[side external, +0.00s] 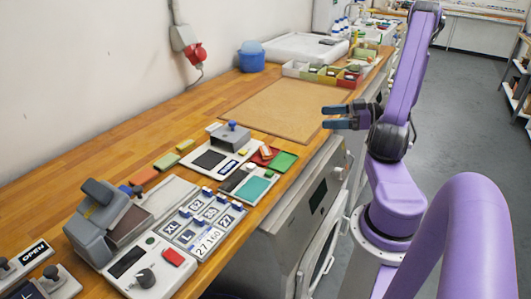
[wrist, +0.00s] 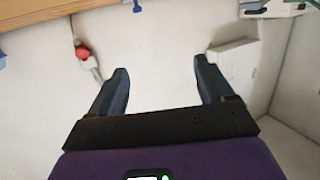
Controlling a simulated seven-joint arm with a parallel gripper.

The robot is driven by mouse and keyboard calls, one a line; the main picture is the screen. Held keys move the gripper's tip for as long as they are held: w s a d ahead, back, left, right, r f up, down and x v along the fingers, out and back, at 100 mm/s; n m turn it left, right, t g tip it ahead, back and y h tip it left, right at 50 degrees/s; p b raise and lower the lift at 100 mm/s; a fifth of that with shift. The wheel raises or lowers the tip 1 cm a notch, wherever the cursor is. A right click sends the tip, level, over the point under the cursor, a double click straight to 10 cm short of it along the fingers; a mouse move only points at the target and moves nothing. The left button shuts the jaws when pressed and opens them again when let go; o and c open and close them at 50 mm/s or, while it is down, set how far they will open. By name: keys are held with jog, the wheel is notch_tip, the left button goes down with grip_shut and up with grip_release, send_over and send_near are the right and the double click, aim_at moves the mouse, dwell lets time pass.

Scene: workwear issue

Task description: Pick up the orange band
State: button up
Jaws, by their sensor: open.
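A smaller orange piece (side external: 265,150) lies on a red pad; I cannot tell for sure which of the two is the band. My gripper (side external: 325,116) is open and empty, held level above the bench's front edge near a brown board, well to the right of both orange pieces. In the wrist view my gripper (wrist: 161,66) shows two parted dark fingers with only pale wall between them. No orange band shows there.
A grey press (side external: 100,225), a tile tray (side external: 200,225) and a control box (side external: 150,268) crowd the near bench. The brown board (side external: 275,108) is bare. Divided bins (side external: 320,74) and a blue bucket (side external: 251,60) stand behind it. A red plug (wrist: 81,52) hangs on the wall.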

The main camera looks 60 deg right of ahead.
send_near(265, 150)
jog(key=shift+x, duration=3.75)
jog(key=shift+f, duration=0.1)
jog(key=shift+c, duration=0.3)
jog(key=c, duration=0.7)
